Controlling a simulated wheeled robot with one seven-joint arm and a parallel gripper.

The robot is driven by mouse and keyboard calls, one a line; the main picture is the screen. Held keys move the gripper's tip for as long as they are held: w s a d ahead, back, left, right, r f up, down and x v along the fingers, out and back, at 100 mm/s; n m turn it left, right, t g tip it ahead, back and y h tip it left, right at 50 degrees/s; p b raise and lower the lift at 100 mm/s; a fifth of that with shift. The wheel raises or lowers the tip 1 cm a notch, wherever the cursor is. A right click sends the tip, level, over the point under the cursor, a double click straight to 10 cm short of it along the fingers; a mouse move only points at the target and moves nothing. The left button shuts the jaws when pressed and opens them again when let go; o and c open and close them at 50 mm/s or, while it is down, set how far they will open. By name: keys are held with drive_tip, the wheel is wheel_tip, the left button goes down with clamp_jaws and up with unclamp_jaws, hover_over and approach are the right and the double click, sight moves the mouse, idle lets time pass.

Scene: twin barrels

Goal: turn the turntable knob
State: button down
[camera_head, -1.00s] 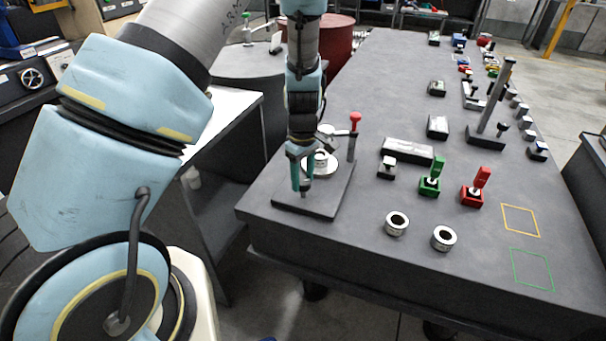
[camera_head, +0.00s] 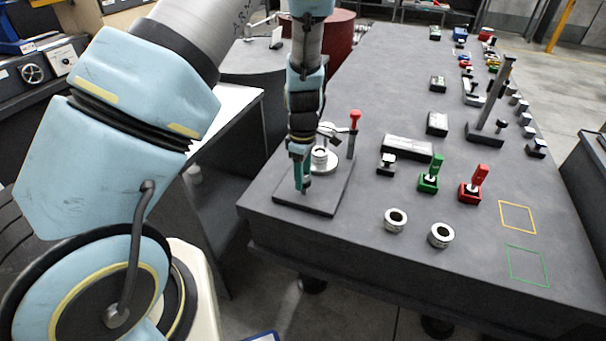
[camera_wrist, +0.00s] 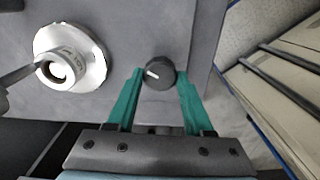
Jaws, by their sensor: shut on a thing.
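The knob (camera_wrist: 160,74) is round and black with a white pointer line, set on a dark grey base plate (camera_head: 318,205). In the wrist view the line points to the upper left. My gripper (camera_wrist: 160,77) has its two green fingers on either side of the knob and is shut on it. In the head view my gripper (camera_head: 303,188) points down at the plate's front part and hides the knob. The silver turntable disc (camera_wrist: 88,55) carries a pale ring-shaped part (camera_wrist: 60,68) at the left in the wrist view; the disc shows behind my gripper in the head view (camera_head: 329,163).
A red-topped lever post (camera_head: 354,130) stands at the plate's back right. Green (camera_head: 430,178) and red (camera_head: 474,188) handled blocks and two metal rings (camera_head: 396,220) stand to the right. The table's front right is clear except for outlined squares (camera_head: 518,217).

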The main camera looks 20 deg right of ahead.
drive_tip(key=shift+c, duration=1.4)
unclamp_jaws()
wheel_tip(320, 180, up, 11)
drive_tip(key=b, duration=0.1)
drive_tip(key=shift+b, duration=0.3)
drive_tip(key=shift+f, duration=0.1)
